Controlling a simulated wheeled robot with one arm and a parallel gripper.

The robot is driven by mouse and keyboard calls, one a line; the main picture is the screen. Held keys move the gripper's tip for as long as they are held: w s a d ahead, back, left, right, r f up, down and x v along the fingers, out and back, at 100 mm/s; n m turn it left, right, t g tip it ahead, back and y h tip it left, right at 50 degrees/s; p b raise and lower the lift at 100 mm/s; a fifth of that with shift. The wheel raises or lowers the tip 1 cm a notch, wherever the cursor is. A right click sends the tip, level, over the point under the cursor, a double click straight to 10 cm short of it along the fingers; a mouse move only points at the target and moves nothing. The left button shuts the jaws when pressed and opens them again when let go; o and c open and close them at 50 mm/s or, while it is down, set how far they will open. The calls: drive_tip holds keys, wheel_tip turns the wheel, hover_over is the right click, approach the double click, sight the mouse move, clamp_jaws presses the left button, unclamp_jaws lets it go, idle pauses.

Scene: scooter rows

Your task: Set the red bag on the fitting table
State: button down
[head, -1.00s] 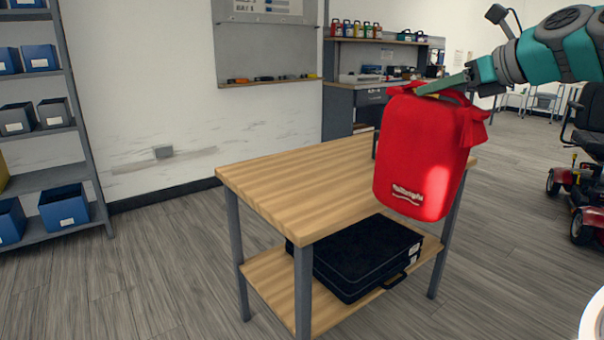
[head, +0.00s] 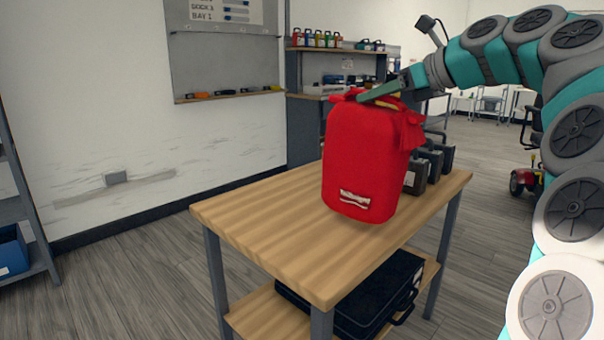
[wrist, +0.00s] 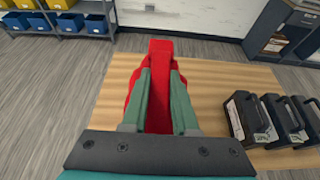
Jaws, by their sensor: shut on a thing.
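The red bag (head: 365,155) hangs upright from my gripper (head: 378,93), which is shut on its top. In the head view the bag is in front of and over the wooden fitting table (head: 265,225). Whether its bottom touches the tabletop or hangs just above it I cannot tell. In the wrist view the red bag (wrist: 160,95) shows between the two fingers of my gripper (wrist: 160,95), with the tabletop (wrist: 215,85) beneath. The bag hides part of the table's far side.
Several dark cases with handles (head: 430,168) stand on the table's right end; they also show in the wrist view (wrist: 268,118). A black case (head: 375,290) lies on the lower shelf. The tabletop's near left part is clear. A scooter (head: 525,175) stands at right.

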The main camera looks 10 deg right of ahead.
drive_tip(key=r+b+x, duration=0.1)
drive_tip(key=x, duration=1.5)
drive_tip(key=shift+w+a+r+b, duration=0.25)
drive_tip(key=shift+b, duration=0.1)
drive_tip(key=shift+f, duration=0.1)
drive_tip(key=c, duration=0.7)
unclamp_jaws()
drive_tip(key=shift+f, duration=0.1)
